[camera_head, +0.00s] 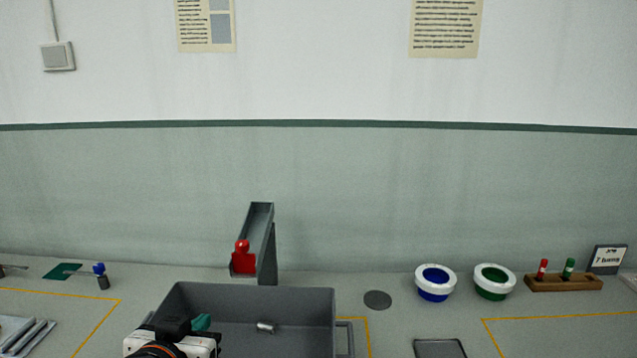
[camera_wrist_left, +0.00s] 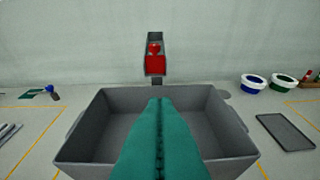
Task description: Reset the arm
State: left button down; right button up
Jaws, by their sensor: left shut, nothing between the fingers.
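My left gripper (camera_wrist_left: 160,103) shows in the left wrist view as two teal fingers pressed together with nothing between them. The fingers reach over the grey bin (camera_wrist_left: 98,120). In the head view my left wrist is at the bottom edge, in front of the grey bin (camera_head: 255,291), and a teal fingertip shows beside it. A small silver cylinder (camera_head: 266,327) lies in the bin in the head view. My right gripper is in neither view.
A grey chute (camera_head: 262,225) with a red piece (camera_head: 243,260) stands behind the bin. To the right are a blue-filled bowl (camera_head: 436,281), a green-filled bowl (camera_head: 494,280), a wooden block with pegs (camera_head: 563,283) and a dark tray (camera_head: 439,348). A blue-tipped tool (camera_head: 101,275) is left.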

pick_arm(q)
jog(key=s+a+f+g, duration=0.1)
jog(key=s+f+g, duration=0.4)
jog(key=s+f, duration=0.75)
jog(key=s+a+f+g, duration=0.2)
jog(key=s+f+g, duration=0.3)
jog(key=s+f, duration=0.75)
notch_tip(320, 180, down, 29)
jog(key=m+g, duration=0.1)
jog(key=g, duration=0.1)
jog(key=s+a+f, duration=0.2)
jog(key=s+f, duration=1.3)
jog(key=s, duration=0.1)
jog(key=shift+a+f+g+y, duration=0.25)
jog(key=shift+f+g+y, duration=0.1)
jog(key=shift+g+y, duration=0.05)
jog(key=shift+s, duration=0.1)
